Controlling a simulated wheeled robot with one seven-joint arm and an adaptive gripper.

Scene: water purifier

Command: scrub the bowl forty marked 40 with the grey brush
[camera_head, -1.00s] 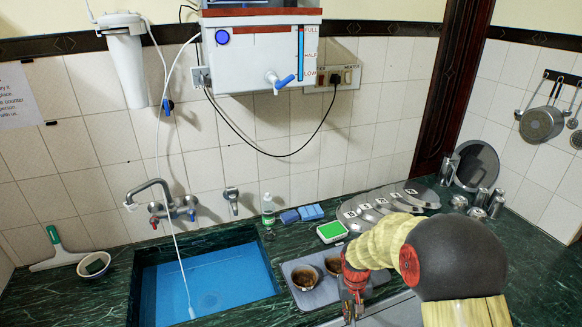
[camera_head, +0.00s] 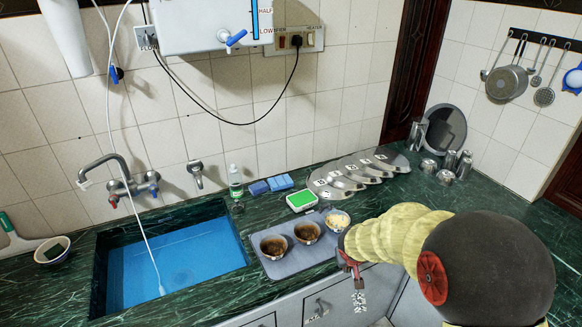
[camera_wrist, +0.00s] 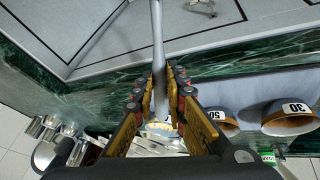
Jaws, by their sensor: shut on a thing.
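My gripper (camera_head: 354,274) is shut on the grey brush (camera_wrist: 158,50), whose rod runs between the fingers (camera_wrist: 160,78) in the wrist view. In the head view a pale speckled brush end (camera_head: 359,300) hangs below the gripper, in front of the counter edge. Three bowls stand in a row on a grey tray (camera_head: 272,268). In the wrist view one is marked 30 (camera_wrist: 290,118) and one 50 (camera_wrist: 226,124). The third bowl (camera_head: 338,220), with pale contents, is just behind my gripper. Its mark is hidden, so I cannot read a 40.
A blue-water sink (camera_head: 180,262) lies left of the tray. Behind the tray are a green-topped box (camera_head: 302,200), blue sponges (camera_head: 271,185), a bottle (camera_head: 235,182) and several numbered lids (camera_head: 350,172). Steel cups (camera_head: 448,163) stand at the right. Cabinet fronts (camera_head: 325,303) are below the counter edge.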

